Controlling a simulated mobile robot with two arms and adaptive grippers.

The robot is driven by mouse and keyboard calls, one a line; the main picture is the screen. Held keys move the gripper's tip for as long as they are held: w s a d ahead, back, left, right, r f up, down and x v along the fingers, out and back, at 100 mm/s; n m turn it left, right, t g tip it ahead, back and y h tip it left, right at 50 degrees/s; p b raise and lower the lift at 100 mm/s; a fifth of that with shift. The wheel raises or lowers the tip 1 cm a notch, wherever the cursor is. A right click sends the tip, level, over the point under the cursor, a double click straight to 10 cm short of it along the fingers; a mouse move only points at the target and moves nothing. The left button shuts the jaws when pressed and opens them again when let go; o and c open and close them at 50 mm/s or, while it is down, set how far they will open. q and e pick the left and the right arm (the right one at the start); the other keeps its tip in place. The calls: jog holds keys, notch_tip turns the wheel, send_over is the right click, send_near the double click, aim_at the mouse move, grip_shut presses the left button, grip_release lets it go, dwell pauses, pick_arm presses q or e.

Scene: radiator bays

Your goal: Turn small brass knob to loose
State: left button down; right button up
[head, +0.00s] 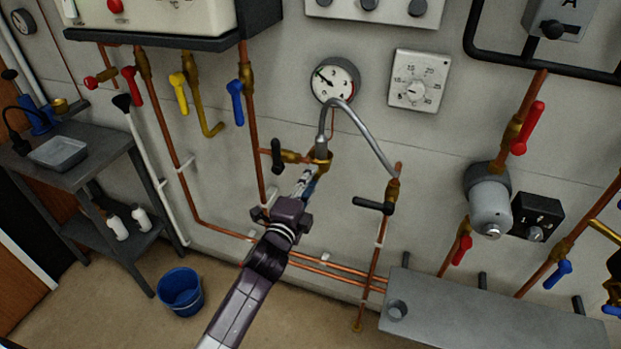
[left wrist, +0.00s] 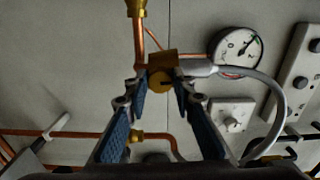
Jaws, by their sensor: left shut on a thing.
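The small brass knob (left wrist: 159,81) is round, with a dark mark on its face that points to the right in the left wrist view. It sits on a brass block (left wrist: 160,58) in the copper pipework. In the head view the brass fitting (head: 322,157) is at the lower left end of the grey braided hose, with the knob mostly hidden by my fingers. My left gripper (head: 311,181) reaches up to it from below. Its blue-padded fingers are shut on the knob, one on each side. My right gripper is not in view.
A grey hose (head: 373,138) arches to a black-handled valve (head: 373,205) at the right. A black lever (head: 277,155) is close to the left of my fingers. A pressure gauge (head: 335,81) and a dial thermostat (head: 419,80) are above. A blue bucket (head: 181,291) stands on the floor.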

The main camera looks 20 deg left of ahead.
pick_arm(q)
jog(key=shift+d+f+n+p, duration=0.15)
jog(key=shift+n+p, duration=0.6)
jog(key=shift+n, duration=3.6)
jog(key=shift+f+n+p, duration=0.1)
jog(key=shift+n+p, duration=0.6)
jog(key=shift+n, duration=3.65)
jog(key=c, duration=1.6)
grip_release()
jog(key=s, duration=1.2)
jog(key=shift+a, duration=0.2)
